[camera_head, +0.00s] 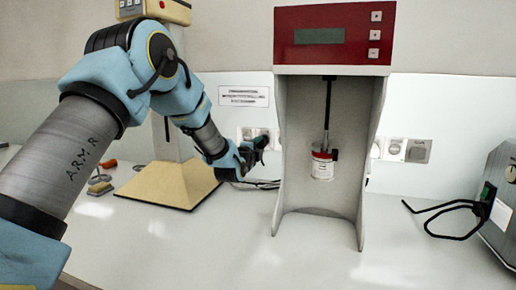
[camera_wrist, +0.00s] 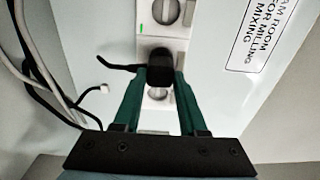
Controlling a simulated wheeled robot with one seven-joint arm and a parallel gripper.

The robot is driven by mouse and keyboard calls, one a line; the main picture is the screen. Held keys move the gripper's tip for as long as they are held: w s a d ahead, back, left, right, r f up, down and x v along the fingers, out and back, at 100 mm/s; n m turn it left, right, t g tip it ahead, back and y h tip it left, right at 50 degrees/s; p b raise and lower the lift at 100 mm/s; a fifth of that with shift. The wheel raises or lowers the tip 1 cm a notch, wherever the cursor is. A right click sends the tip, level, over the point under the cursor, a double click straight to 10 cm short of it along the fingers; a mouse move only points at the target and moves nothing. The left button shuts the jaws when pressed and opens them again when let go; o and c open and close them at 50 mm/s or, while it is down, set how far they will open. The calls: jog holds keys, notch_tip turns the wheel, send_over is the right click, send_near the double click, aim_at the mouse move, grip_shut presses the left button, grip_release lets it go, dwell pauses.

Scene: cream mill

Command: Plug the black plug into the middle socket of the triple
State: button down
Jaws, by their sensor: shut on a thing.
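The black plug (camera_wrist: 157,66) is between the green fingertips of my gripper (camera_wrist: 158,80) in the wrist view, with its cord running off to the left. My gripper (camera_head: 252,153) is shut on it and reaches the wall left of the red-topped machine in the head view. The white socket row (camera_wrist: 178,43) is behind the plug. One socket (camera_wrist: 166,11) shows above the plug and part of another (camera_wrist: 157,93) below it, between the fingers. The plug covers the part between them. I cannot tell whether it is touching the socket face or in it.
More sockets (camera_head: 395,149) are on the wall right of the machine. Loose cables (camera_wrist: 52,75) hang at left in the wrist view.

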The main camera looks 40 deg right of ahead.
jog(key=shift+w+d+b, duration=0.3)
jog(key=shift+d+b, duration=0.05)
jog(key=shift+d, duration=0.15)
dwell(0.3)
grip_release()
dwell(0.5)
jog(key=shift+a, duration=0.1)
jog(key=b+v, duration=0.3)
jog(key=v, duration=0.4)
jog(key=shift+s+a+b, duration=0.25)
jog(key=shift+a+b, duration=0.05)
jog(key=shift+b, duration=0.05)
dwell(0.4)
dwell(0.5)
